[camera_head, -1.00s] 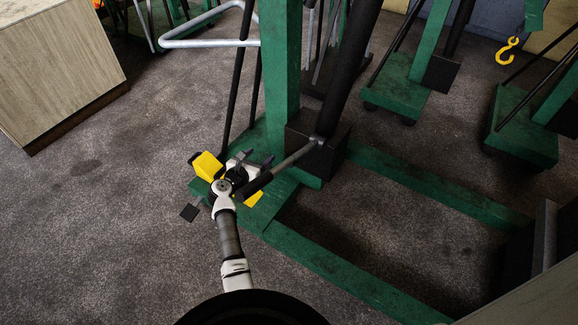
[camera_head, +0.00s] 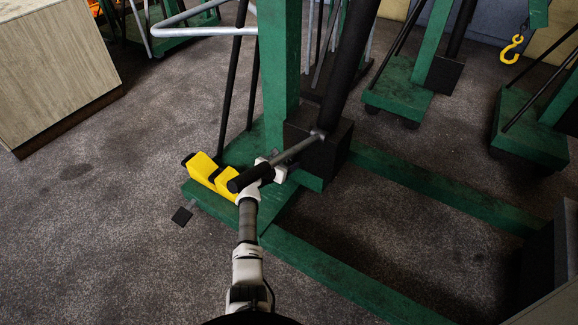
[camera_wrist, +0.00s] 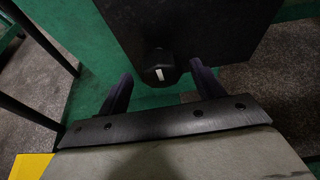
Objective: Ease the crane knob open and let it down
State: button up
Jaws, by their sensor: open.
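The crane knob (camera_wrist: 160,68) is a small black knob with a white mark, on the face of the black pump block (camera_wrist: 205,30) in the wrist view. My gripper (camera_wrist: 161,72) is open, with one dark finger on each side of the knob and a visible gap at each. I cannot tell how deep the knob sits between the fingers. In the head view my gripper (camera_head: 273,170) is by the block (camera_head: 318,148) at the foot of the green crane mast (camera_head: 279,70), partly behind the pump lever (camera_head: 292,150). The knob is hidden there.
The lever's black grip (camera_head: 250,177) crosses over my wrist. Yellow blocks (camera_head: 203,168) sit on the green base to the left. Green legs (camera_head: 335,270) run along the floor. A wooden cabinet (camera_head: 60,70) stands at left; more cranes stand behind.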

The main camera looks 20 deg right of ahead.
jog(key=shift+b+x, duration=1.3)
jog(key=shift+x, duration=0.45)
jog(key=shift+c, duration=0.5)
jog(key=c, duration=0.9)
